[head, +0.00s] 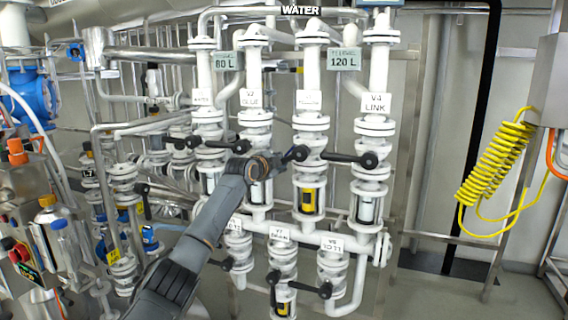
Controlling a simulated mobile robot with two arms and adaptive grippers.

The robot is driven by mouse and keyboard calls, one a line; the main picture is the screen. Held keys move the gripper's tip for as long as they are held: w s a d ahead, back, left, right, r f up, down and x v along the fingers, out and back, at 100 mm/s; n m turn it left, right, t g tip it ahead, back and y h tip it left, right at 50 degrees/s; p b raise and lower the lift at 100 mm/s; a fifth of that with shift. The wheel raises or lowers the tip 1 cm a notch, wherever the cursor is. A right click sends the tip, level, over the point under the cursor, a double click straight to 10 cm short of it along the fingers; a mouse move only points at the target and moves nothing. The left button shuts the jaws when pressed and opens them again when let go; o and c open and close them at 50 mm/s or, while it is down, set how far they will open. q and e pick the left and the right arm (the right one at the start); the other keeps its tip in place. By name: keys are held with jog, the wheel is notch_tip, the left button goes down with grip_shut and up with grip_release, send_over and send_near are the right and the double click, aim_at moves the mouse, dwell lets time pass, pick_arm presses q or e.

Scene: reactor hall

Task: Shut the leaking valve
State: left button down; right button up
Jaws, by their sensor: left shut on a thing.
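A bank of white pipes carries several valves with black lever handles. My left gripper (284,157) is shut on the black handle (300,153) at the third upper column from the left. This column's white label (308,100) is too small to read. To its right is the valve handle (345,158) under the label V4 LINK (375,104). To its left is the valve handle (222,144) near the label V2 (250,98). I see no clear leak. My right gripper is not in view.
Lower valves with black handles (308,288) sit below. A yellow coiled hose (494,160) hangs at the right. A panel with a red button (18,252) and blue pump (35,95) are at the left. Open floor (440,292) shows at the lower right.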

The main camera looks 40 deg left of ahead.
pick_arm(q)
jog(key=shift+s+a+r+m+y+p, duration=0.1)
jog(key=shift+a+r+m+y+p, duration=0.15)
jog(key=shift+r+m+p, duration=0.45)
jog(key=shift+s+a+r+m+y+p, duration=0.15)
jog(key=shift+a+r+m+p, duration=0.2)
jog(key=shift+r+p, duration=0.5)
jog(key=shift+w+r+m+y+p, duration=0.1)
jog(key=shift+r+m+y+p, duration=0.3)
jog(key=shift+m+p, duration=0.5)
jog(key=shift+r+p, duration=0.15)
jog(key=shift+p, duration=0.25)
jog(key=shift+f, duration=0.25)
